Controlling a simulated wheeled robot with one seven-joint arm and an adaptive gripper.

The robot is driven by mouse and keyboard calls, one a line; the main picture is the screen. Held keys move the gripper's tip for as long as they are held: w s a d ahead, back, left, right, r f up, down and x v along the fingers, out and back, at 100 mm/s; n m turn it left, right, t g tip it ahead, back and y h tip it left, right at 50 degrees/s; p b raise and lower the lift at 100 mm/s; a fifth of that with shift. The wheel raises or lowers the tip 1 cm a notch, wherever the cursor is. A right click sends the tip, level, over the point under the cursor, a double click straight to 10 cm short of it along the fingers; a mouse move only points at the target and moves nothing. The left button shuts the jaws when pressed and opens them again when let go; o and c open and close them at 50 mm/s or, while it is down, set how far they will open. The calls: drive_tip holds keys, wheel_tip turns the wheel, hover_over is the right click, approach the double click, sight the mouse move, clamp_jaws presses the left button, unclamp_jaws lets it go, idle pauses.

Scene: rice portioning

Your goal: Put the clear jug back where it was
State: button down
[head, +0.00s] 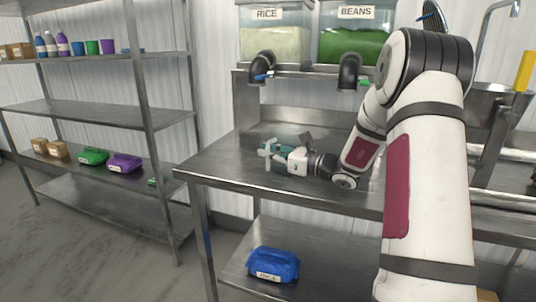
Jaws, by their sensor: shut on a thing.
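My gripper (272,154) is over the steel table, left of its middle, with the arm reaching in from the right. It is shut on a small, greenish, see-through thing (281,145), which looks like the clear jug. The fingers and gripper body hide much of it. I cannot tell whether the jug touches the tabletop or is held just above it, or whether anything is in it.
The steel table (225,161) has bare room around the gripper. Behind it stand the rice dispenser (275,43) and beans dispenser (355,48), with black spouts. A blue rice bag (273,264) lies on the lower shelf. A shelving rack (110,112) stands left.

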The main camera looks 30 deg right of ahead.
drive_tip(key=shift+f, duration=0.1)
drive_tip(key=c, duration=1.7)
unclamp_jaws()
